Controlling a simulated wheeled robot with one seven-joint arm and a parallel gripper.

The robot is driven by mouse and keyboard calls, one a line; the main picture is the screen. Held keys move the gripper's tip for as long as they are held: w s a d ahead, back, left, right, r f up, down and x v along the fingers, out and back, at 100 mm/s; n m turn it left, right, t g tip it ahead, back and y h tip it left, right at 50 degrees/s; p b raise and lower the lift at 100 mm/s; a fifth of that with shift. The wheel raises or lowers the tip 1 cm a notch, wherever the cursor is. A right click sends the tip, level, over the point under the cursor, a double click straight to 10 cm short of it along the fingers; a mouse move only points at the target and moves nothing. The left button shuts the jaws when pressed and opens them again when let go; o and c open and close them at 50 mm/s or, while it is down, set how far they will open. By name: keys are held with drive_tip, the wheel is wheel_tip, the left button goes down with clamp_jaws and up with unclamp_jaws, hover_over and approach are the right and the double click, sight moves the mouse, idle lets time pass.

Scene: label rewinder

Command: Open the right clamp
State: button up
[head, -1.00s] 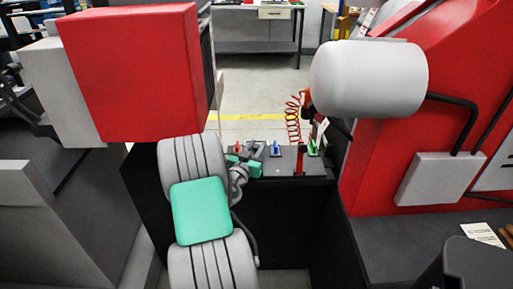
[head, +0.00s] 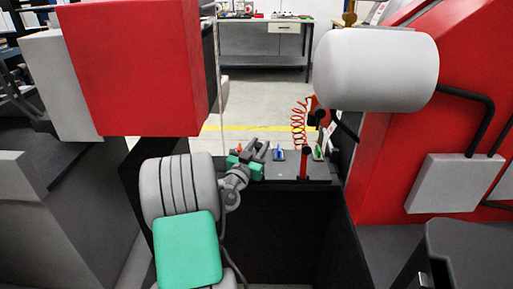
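Small levers in different colours stand on a dark shelf (head: 270,172) in the head view. A red one (head: 239,148) is at the left, a blue one (head: 279,154) in the middle and a green one (head: 318,153) at the right. They are too small to tell whether any clamp is open. My gripper (head: 260,146) is over the shelf's left part, between the red and blue levers in the picture. Its grey fingers look apart with nothing between them. The green lever stands to the right of it, well apart.
A thick red post (head: 304,163) stands at the shelf's front, before the green lever. A coiled red hose (head: 299,124) hangs behind. A large white roller (head: 374,69) is at the upper right, and a red box (head: 133,68) overhangs at the left. Open floor lies behind.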

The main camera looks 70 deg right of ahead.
drive_tip(key=o, duration=0.4)
drive_tip(key=a, duration=0.2)
drive_tip(key=a+b, duration=0.1)
drive_tip(key=a, duration=0.2)
drive_tip(key=a+f, duration=0.1)
drive_tip(key=a, duration=0.1)
drive_tip(key=shift+w+a, duration=0.3)
drive_tip(key=shift+a, duration=0.05)
